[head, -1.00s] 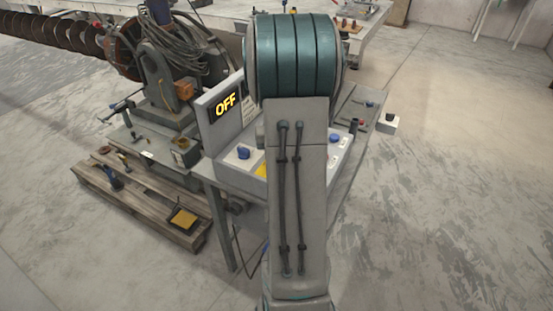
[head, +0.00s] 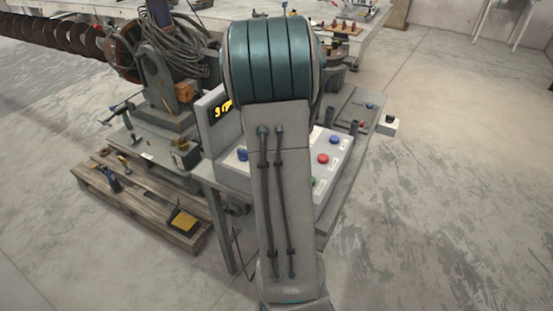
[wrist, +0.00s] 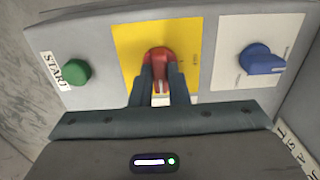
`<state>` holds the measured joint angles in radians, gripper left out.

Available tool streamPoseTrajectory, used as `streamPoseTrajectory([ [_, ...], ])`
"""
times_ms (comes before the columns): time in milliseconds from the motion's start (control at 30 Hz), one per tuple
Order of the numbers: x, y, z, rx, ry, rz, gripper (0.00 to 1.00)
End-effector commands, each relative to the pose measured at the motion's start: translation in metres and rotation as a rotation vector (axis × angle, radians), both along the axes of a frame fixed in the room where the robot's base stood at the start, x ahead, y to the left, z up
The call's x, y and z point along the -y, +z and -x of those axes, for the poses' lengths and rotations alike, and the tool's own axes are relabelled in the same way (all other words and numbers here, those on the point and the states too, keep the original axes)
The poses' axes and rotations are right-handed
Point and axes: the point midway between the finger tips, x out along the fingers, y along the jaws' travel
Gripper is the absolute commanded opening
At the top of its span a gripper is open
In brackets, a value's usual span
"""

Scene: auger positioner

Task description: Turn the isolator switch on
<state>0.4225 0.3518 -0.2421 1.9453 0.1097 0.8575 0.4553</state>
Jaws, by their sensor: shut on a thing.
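The isolator switch is a red handle (wrist: 158,55) on a yellow plate (wrist: 130,42), seen in the wrist view. My gripper (wrist: 162,85) is shut on the red handle, one dark finger on each side of it. The fingers hide part of the handle and the lower plate. In the head view my arm hides the gripper and the switch. The display (head: 221,108) on the control box shows yellow characters, partly covered by my arm, so I cannot read them in full.
A blue knob (wrist: 262,60) sits right of the yellow plate, and a green START button (wrist: 77,71) left of it. In the head view a red button (head: 322,158) is on the console's right part. A wooden pallet (head: 150,205) lies left of the bench. The floor at right is clear.

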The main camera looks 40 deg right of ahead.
Motion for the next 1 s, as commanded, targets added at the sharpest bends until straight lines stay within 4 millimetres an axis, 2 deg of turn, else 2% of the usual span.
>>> streamPoseTrajectory([
  [500, 0.0006, 0.0013, -0.0008, 0.004, -0.018, 0.002, 0.0],
  [533, 0.0007, 0.0013, -0.0008, 0.003, -0.018, 0.002, 0.23],
  [600, 0.0006, 0.0011, -0.0007, 0.003, -0.018, 0.002, 0.36],
  [867, 0.0003, 0.001, -0.0003, 0.001, -0.016, 0.001, 0.36],
  [1000, 0.0006, 0.0104, -0.001, 0.004, -0.016, 0.003, 0.36],
])
